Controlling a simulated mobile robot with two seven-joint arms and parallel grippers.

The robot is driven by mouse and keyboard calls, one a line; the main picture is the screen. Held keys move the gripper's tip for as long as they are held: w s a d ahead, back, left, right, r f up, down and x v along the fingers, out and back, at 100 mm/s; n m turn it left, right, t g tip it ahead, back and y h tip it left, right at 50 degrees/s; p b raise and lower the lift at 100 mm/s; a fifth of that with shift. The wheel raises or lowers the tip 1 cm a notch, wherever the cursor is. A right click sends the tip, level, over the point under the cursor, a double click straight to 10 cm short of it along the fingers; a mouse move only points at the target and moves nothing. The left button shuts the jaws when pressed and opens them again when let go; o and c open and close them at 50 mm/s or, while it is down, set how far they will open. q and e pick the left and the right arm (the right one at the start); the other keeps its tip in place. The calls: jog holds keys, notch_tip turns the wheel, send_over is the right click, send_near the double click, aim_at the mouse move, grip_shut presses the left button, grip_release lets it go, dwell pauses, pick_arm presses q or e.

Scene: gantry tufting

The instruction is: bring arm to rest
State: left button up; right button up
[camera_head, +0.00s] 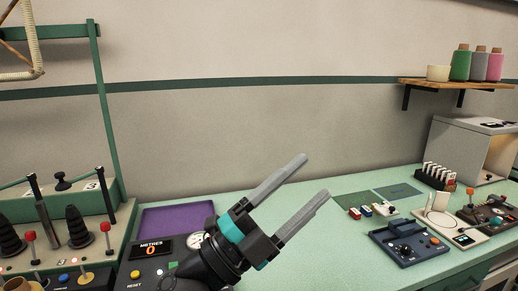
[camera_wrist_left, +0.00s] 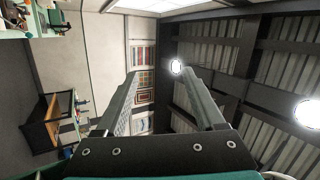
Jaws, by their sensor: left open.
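My left gripper (camera_head: 313,175) is raised in the lower middle of the head view, its two grey fingers spread and pointing up and to the right. It is open with nothing between the fingers. In the left wrist view the same gripper (camera_wrist_left: 165,80) shows two parted fingers against the wall and ceiling, with an empty gap. In the head view it stands in front of the green table (camera_head: 320,243) and hides part of it. My right gripper is not in view.
A control panel with a METRES display (camera_head: 150,250) and levers stand at the left. A dark blue device (camera_head: 410,243), small coloured blocks (camera_head: 368,209) and a grey cabinet (camera_head: 465,150) are at the right. A shelf (camera_head: 455,84) holds thread cones.

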pick_arm(q)
jog(key=w+a+f+n+t+y, duration=0.5)
jog(key=a+f+n+t+y, duration=0.4)
jog(key=a+n+y, duration=0.6)
jog(key=s+a+f+n+g+y, duration=0.2)
jog(key=f+n+g+y, duration=0.15)
jog(key=f, duration=0.35)
jog(key=s+a+f+n+g+y, duration=0.2)
jog(key=f+n+g+y, duration=0.1)
jog(key=f+n, duration=0.3)
jog(key=s+a+f+g, duration=0.2)
jog(key=s+f+g, duration=0.3)
jog(key=s+f, duration=0.4)
jog(key=s+a+f+g, duration=0.1)
jog(key=s+f+g, duration=0.45)
jog(key=s, duration=0.65)
notch_tip(320, 180, down, 24)
jog(key=s+g, duration=0.1)
jog(key=s, duration=0.1)
jog(key=s+a+f+g+b, duration=0.1)
jog(key=s+a+f, duration=0.2)
jog(key=s+f, duration=1.1)
jog(key=shift+s+f+b, duration=0.35)
jog(key=shift+s, duration=0.2)
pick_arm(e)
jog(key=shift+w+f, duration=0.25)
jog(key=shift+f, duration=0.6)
pick_arm(q)
jog(key=shift+n, duration=0.25)
